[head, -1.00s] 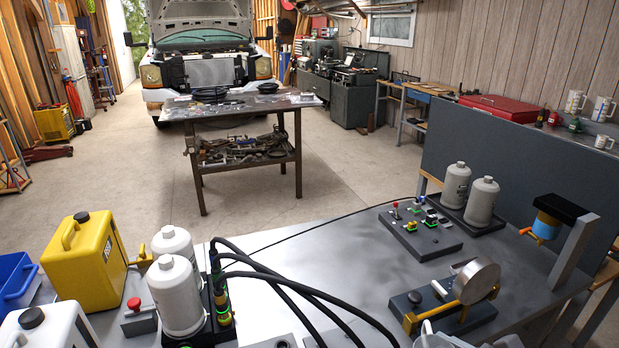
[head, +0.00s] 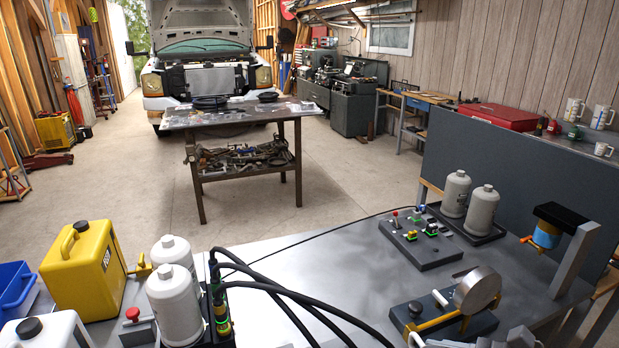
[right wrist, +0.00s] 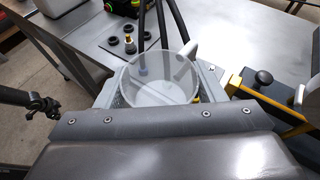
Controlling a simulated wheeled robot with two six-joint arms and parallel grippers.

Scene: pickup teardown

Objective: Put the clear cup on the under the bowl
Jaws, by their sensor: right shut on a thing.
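A clear cup (right wrist: 150,88) with a pale handle is held in my right gripper (right wrist: 162,80), which is shut on it, in the right wrist view. A sliver of the cup's rim shows at the bottom edge of the head view (head: 416,341), and part of my right gripper shows beside it. A blue bowl (head: 546,235) hangs under a black head on a grey post, at the right of the head view. The cup is well left of and nearer than the bowl. My left gripper is not in view.
A round metal disc on a yellow bracket (head: 478,290) stands between the cup and the bowl. Black hoses (head: 300,297) arch over the bench at left. A switch panel (head: 430,247) and two white canisters (head: 480,211) stand behind. Bare bench top lies left of the disc.

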